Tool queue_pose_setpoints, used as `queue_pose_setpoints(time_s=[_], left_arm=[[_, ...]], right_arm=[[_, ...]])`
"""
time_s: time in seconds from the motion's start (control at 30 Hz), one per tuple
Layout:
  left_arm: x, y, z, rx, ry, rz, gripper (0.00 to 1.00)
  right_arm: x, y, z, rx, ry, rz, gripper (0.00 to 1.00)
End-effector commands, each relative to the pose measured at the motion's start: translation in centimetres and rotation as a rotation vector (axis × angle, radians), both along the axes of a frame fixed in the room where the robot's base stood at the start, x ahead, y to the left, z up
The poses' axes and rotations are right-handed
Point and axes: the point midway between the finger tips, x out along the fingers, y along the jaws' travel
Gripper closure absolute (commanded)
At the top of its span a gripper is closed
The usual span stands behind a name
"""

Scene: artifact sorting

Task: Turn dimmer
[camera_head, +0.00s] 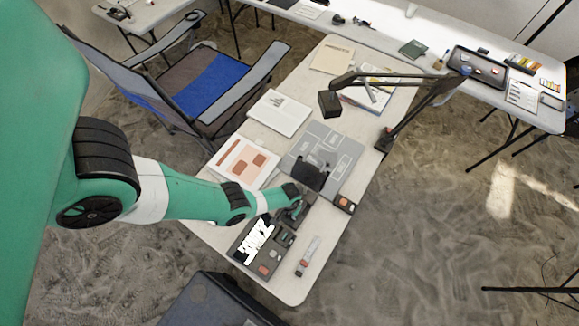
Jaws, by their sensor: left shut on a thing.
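My left arm reaches in from the left over the near part of the white table. My left gripper (300,208) is at its end, low over the table. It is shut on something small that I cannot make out. A small dark box with an orange part (344,204), possibly the dimmer, lies just right of the gripper near the table's right edge. A black desk lamp (330,104) stands on the right edge with its head over the table. My right gripper is not in view.
A grey marked mat (338,148) lies beyond the gripper. A dark panel (258,248) lies nearer, with a small tube-like item (308,255) to its right. Papers (243,163) lie to the left. A folding chair (205,85) stands beside the table.

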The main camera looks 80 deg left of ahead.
Motion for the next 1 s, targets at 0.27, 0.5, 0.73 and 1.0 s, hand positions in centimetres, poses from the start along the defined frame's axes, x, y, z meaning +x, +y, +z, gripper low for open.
queue_pose_setpoints(time_s=[0.27, 0.5, 0.73, 1.0], left_arm=[[-0.01, 0.01, -0.09, 0.001, -0.001, -0.261, 1.00], [-0.03, 0.00, -0.09, 0.000, 0.000, -0.489, 1.00], [-0.03, 0.00, -0.07, 0.000, 0.000, -0.707, 1.00], [-0.04, 0.00, -0.06, 0.000, 0.000, -0.944, 1.00]], right_arm=[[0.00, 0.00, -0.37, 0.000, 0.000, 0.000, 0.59], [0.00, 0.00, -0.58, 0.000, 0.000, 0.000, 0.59], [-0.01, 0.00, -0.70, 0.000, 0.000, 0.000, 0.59], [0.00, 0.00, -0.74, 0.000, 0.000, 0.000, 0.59]])
